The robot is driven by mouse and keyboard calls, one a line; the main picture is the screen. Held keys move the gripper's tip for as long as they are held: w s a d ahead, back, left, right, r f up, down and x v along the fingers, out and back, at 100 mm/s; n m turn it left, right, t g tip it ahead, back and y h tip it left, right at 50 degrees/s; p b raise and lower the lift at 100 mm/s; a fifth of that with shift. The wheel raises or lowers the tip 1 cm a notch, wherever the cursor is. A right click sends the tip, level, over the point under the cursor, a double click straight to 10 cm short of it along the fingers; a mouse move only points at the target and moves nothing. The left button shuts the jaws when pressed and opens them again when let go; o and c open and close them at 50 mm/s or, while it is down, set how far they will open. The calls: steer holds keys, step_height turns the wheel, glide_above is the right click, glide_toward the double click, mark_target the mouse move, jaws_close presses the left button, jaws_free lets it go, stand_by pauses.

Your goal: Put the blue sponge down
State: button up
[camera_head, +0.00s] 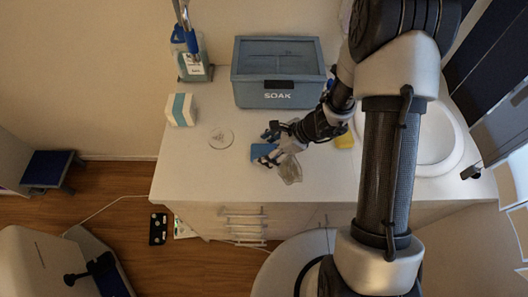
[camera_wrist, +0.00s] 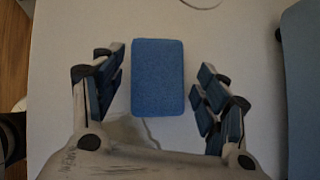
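The blue sponge (camera_wrist: 158,77) lies between my gripper's two fingers in the wrist view, with a visible gap on each side. In the head view the sponge (camera_head: 264,151) is on the white counter, partly hidden by my gripper (camera_head: 268,148). My gripper (camera_wrist: 158,95) is open around the sponge, and neither finger touches it. The sponge appears to lie flat on the counter surface.
A lidded bin marked SOAK (camera_head: 278,96) stands behind my gripper. A white and teal box (camera_head: 180,110), a round disc (camera_head: 221,138) and a soap bottle (camera_head: 193,62) are to the left. A yellow item (camera_head: 345,140) and a sink (camera_head: 437,140) are to the right.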

steer(key=c, duration=0.8)
